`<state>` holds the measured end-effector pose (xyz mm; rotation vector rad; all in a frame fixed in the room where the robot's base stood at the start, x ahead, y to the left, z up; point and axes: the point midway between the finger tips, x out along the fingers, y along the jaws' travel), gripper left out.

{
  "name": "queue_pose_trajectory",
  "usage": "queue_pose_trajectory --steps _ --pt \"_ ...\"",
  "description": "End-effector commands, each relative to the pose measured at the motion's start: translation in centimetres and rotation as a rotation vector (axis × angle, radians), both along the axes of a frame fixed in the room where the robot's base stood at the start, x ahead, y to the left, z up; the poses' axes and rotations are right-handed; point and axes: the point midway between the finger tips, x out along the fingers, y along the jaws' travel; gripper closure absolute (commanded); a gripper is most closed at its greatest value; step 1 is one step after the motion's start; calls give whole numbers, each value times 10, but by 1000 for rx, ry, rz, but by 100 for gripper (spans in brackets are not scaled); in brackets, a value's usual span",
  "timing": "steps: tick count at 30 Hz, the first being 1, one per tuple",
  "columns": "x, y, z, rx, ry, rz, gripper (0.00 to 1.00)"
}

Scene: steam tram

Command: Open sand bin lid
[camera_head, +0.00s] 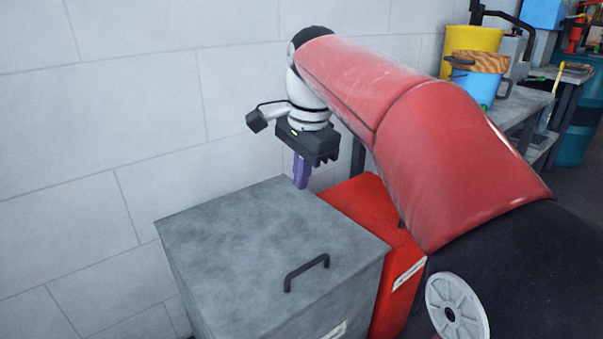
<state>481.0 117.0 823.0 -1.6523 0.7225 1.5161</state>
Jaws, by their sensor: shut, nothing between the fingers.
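A grey metal bin has a flat lid (235,235) with a dark bar handle (307,271) near its front edge. The lid lies flat. A red bin (365,200) stands against its right side, its top partly hidden by my arm. Both have white labels on their fronts, too small to read, so I cannot tell which is the sand bin. My gripper (301,183) points down with its purple fingers shut and empty. It is at the back right corner of the grey lid, by the red bin's rear; whether it touches either is unclear.
A pale block wall (90,130) rises close behind and left of the bins. At the right back, a bench (525,108) holds a blue bucket (478,85) and a yellow container (473,38). A teal drum (580,130) stands farther right. The space above the grey lid is clear.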

Motion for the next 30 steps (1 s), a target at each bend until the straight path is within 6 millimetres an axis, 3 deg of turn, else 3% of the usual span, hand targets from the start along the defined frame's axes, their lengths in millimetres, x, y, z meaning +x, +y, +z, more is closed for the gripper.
queue_pose_trajectory --steps 4,11,20,30 --pt "0 0 0 0 0 0 98" --pt "0 0 0 0 0 0 68" --pt "0 0 2 1 -1 0 67" --pt "-6 -4 53 0 -2 0 67"
